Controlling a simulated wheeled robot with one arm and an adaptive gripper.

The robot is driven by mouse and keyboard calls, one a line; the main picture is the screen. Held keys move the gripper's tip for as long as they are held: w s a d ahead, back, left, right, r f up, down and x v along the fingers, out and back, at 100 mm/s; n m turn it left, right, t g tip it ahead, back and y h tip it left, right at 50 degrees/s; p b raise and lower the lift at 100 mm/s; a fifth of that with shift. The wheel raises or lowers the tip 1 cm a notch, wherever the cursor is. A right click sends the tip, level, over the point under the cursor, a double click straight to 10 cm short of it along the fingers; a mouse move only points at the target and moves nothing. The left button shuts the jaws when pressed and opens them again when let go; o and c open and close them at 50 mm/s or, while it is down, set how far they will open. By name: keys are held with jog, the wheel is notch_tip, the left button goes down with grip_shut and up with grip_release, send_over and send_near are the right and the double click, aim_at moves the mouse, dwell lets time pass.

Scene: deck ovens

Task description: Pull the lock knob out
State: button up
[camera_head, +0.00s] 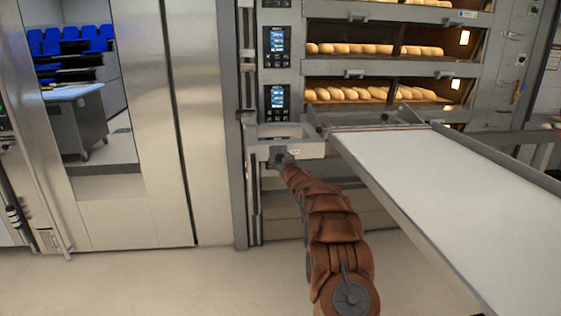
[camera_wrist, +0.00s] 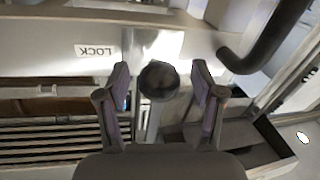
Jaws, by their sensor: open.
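The lock knob is a dark round knob (camera_wrist: 158,80) on a pale metal panel (camera_wrist: 50,58) in the wrist view. A white label reading LOCK (camera_wrist: 95,50), upside down, is left of it. My gripper (camera_wrist: 160,82) is open, with one finger on each side of the knob and a visible gap to each. Whether the knob lies fully between the fingertips in depth I cannot tell. In the head view my gripper (camera_head: 281,158) is at the front of the grey bracket (camera_head: 309,150) and hides the knob.
A long white loader belt (camera_head: 440,180) extends to the right of my arm. Lit oven decks with loaves (camera_head: 350,94) are behind. A dark curved handle (camera_wrist: 265,45) is right of the knob. Open floor (camera_head: 150,280) lies at the left.

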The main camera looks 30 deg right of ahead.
jog(key=shift+s, duration=0.15)
jog(key=v, duration=1.1)
jog(key=shift+s, duration=0.35)
dwell(0.3)
jog(key=shift+a, duration=0.1)
dwell(0.3)
